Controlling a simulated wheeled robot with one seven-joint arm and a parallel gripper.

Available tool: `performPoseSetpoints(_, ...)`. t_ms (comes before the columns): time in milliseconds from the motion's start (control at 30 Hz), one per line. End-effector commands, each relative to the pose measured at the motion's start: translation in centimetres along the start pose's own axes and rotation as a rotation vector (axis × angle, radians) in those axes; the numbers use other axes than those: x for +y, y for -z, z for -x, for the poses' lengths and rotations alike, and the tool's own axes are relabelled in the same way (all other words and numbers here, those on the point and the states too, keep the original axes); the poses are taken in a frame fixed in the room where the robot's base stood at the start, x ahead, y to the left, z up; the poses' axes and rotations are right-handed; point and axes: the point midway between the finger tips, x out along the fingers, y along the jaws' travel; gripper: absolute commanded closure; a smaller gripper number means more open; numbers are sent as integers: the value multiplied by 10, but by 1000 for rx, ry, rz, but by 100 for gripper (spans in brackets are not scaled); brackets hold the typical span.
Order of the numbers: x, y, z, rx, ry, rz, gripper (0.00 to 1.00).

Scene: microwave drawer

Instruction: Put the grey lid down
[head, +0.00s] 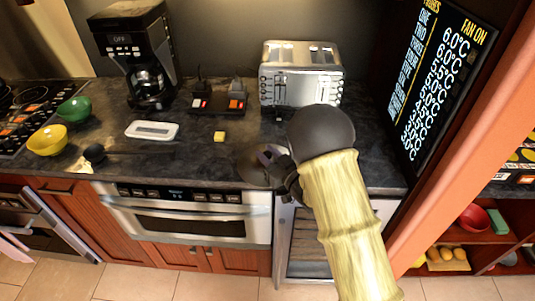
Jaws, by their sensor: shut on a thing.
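The grey lid (251,172) shows as a dark, rounded shape at the front edge of the counter, left of my gripper. My gripper (270,158) is shut on the lid at its right side. My own arm covers the area to the right of it. I cannot tell whether the lid touches the counter (200,160) or hangs just above it.
A silver toaster (301,82) stands behind my gripper. A microwave drawer (190,220) sits below the counter. Some counter left of the lid is bare.

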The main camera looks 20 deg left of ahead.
Motion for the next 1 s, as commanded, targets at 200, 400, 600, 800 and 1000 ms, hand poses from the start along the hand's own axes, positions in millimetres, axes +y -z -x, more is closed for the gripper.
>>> performPoseSetpoints(200,0,-1,0,0,0,0,52)
performPoseSetpoints(400,0,-1,0,0,0,0,52)
performPoseSetpoints(600,1,0,6,-1,-1,-1,52)
performPoseSetpoints(800,1,-1,37,-2,-4,-2,52)
performPoseSetpoints(1000,2,-2,77,-2,-4,-1,52)
